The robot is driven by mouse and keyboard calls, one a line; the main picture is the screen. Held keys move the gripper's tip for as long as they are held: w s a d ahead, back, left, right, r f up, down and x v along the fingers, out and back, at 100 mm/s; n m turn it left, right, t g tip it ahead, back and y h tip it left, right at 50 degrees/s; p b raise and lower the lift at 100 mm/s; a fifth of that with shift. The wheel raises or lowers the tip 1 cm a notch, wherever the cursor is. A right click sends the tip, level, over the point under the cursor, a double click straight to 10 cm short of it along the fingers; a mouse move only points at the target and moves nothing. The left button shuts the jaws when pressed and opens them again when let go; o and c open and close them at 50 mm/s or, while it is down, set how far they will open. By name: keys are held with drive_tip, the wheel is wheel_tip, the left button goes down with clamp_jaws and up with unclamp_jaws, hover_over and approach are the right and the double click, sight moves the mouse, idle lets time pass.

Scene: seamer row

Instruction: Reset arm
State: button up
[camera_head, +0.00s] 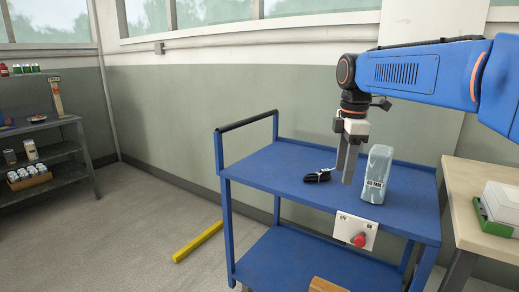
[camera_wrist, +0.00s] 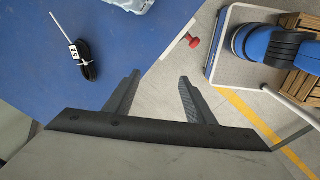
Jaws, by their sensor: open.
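My gripper (camera_head: 348,165) hangs pointing down over the top of the blue cart (camera_head: 290,165), close to the left of a pale blue-grey pack marked 60 MM (camera_head: 376,178). In the wrist view my gripper (camera_wrist: 160,80) shows two dark fingers set apart with nothing between them. A coiled black cable (camera_head: 318,176) with a white tag lies on the cart top to the left of the gripper; it also shows in the wrist view (camera_wrist: 84,62). The pack shows only partly at the top edge of the wrist view (camera_wrist: 128,6).
A white plate with a red knob (camera_head: 360,240) is on the cart's front edge. A yellow bar (camera_head: 198,242) lies on the floor left of the cart. A wooden-topped table (camera_head: 462,195) stands at right, a dark shelf (camera_head: 55,150) at far left. The cart's left top is clear.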

drive_tip(key=s+d+f+m+t, duration=0.2)
drive_tip(key=s+f+m, duration=0.6)
drive_tip(key=s, duration=0.5)
drive_tip(key=s+d+f+m+t, duration=0.2)
drive_tip(key=s+d+f+m, duration=0.1)
drive_tip(key=s+f+m, duration=0.6)
drive_tip(key=s+f, duration=0.1)
drive_tip(key=s, duration=0.3)
drive_tip(key=shift+s+d+f, duration=0.35)
drive_tip(key=shift+s+f, duration=0.05)
